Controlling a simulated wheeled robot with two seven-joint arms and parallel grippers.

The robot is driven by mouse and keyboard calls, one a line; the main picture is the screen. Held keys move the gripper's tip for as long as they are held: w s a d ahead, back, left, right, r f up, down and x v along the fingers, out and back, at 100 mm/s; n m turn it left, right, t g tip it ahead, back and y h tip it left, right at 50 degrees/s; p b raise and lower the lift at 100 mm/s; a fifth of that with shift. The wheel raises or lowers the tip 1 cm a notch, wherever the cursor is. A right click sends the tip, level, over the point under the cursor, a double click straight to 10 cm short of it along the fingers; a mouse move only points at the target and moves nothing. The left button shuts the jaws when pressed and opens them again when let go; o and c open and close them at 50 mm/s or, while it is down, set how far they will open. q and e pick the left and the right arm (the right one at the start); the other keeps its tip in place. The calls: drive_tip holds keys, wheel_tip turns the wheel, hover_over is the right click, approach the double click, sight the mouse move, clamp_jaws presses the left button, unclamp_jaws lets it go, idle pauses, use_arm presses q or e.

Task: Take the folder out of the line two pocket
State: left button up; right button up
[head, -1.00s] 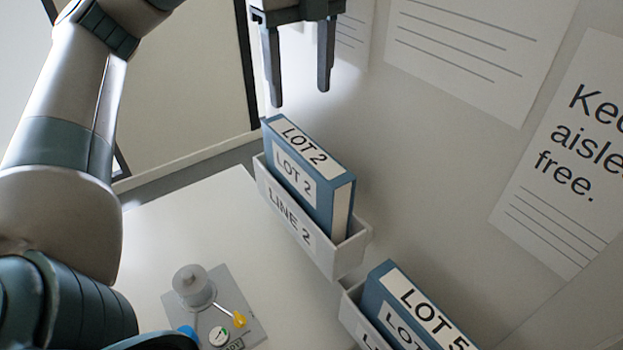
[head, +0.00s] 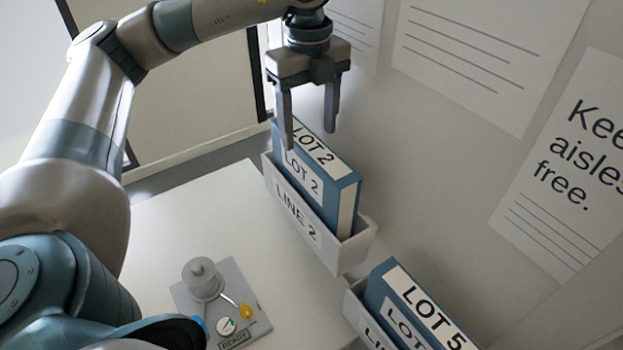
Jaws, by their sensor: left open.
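A blue folder labelled LOT 2 (head: 347,200) stands upright in a white wall pocket labelled LINE 2 (head: 328,249), its upper part above the pocket rim. My left gripper (head: 310,140) is open and points down at the folder's top edge. Its near finger overlaps the folder's label side in the picture, and its other finger shows beyond the top edge near the wall. I cannot tell whether either finger touches the folder. My right gripper is not in view.
A second pocket (head: 355,314) with a blue LOT 5 folder (head: 377,291) is at the lower right. A white table (head: 165,225) below carries a grey device plate (head: 262,325) with a knob, a yellow-tipped lever and a READY label. Printed sheets (head: 570,190) hang on the wall.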

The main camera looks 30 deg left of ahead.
sight(310, 146)
use_arm(q)
wheel_tip(310, 146, down, 3)
drive_tip(key=shift+f+p, duration=0.1)
drive_tip(key=shift+p, duration=0.45)
drive_tip(key=shift+f, duration=0.35)
drive_tip(key=shift+f+p, duration=0.35)
drive_tip(key=shift+p, duration=0.3)
wheel_tip(310, 146, down, 4)
drive_tip(key=shift+w+d+r+p, duration=0.1)
drive_tip(key=shift+w+r+p, duration=0.1)
drive_tip(key=shift+p, duration=1.05)
drive_tip(key=shift+f, duration=0.45)
clamp_jaws()
